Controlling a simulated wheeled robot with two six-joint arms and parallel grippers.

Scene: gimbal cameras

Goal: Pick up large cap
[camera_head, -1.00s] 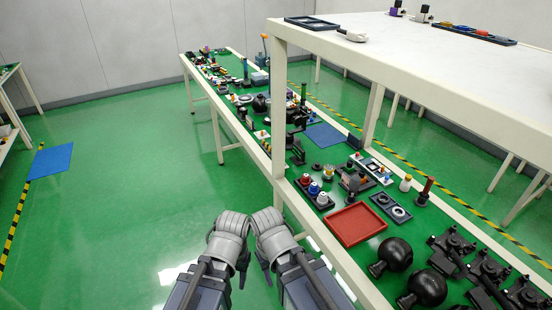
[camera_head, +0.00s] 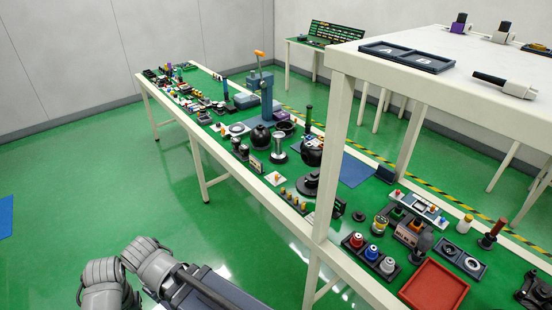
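I cannot tell which item is the large cap. Candidates are red (camera_head: 356,240), blue (camera_head: 371,252) and white (camera_head: 388,266) capped pieces in a dark holder on the long green-topped bench, and a pale round piece in the two-slot dark tray (camera_head: 473,265). Nothing is seen held.
A red tray (camera_head: 434,288) lies at the bench's near end. A white raised shelf (camera_head: 440,85) with a post stands over part of the bench. A lettered dark tray (camera_head: 407,57) and a white-black tool (camera_head: 504,85) rest on it. The green floor (camera_head: 100,200) at left is open.

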